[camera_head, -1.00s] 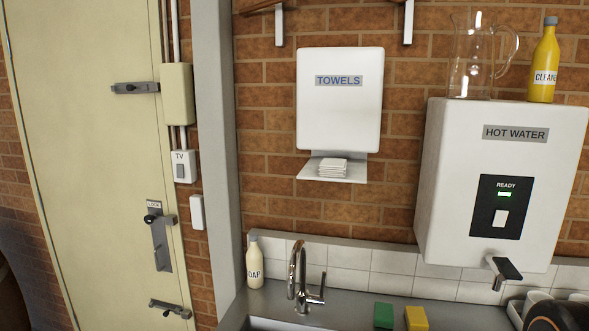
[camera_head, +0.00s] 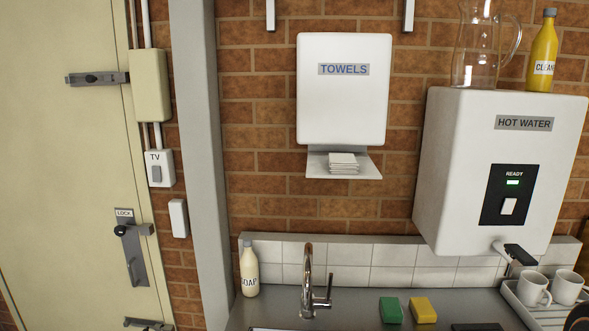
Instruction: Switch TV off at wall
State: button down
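The TV wall switch (camera_head: 156,173) is a small white box labelled TV with a grey rocker. It is fixed to the narrow brick strip between the cream door and the grey post, below a cream junction box (camera_head: 150,85) with conduits. The rocker's on or off position is too small to tell. A plain white plate (camera_head: 178,218) sits below and right of it. My gripper is not clearly in view; a dark shape at the bottom right edge cannot be identified.
A grey post (camera_head: 197,150) stands right of the switch. The door has a lock (camera_head: 131,250) and bolts. Right are a towel dispenser (camera_head: 341,95), hot water heater (camera_head: 500,170), soap bottle (camera_head: 249,270), tap (camera_head: 309,280), sponges and a mug tray (camera_head: 540,312).

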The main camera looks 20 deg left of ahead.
aim_at(156, 174)
jog(key=j+z, duration=0.15)
jog(key=j, duration=0.25)
jog(key=k+j+z, duration=0.1)
jog(key=j, duration=0.25)
jog(key=k+j+z, duration=0.15)
jog(key=j, duration=0.25)
jog(key=j+z, duration=0.15)
jog(key=j, duration=0.2)
jog(key=k+j, duration=0.15)
jog(key=j, duration=0.25)
jog(key=k+j, duration=0.1)
jog(key=j, duration=0.3)
jog(key=k+j, duration=0.15)
jog(key=j, duration=0.25)
jog(key=k+j, duration=0.15)
jog(key=j, duration=0.2)
jog(key=k+j, duration=0.1)
jog(key=j, duration=0.3)
jog(key=k+j+z, duration=0.1)
jog(key=j, duration=0.3)
jog(key=k, duration=0.05)
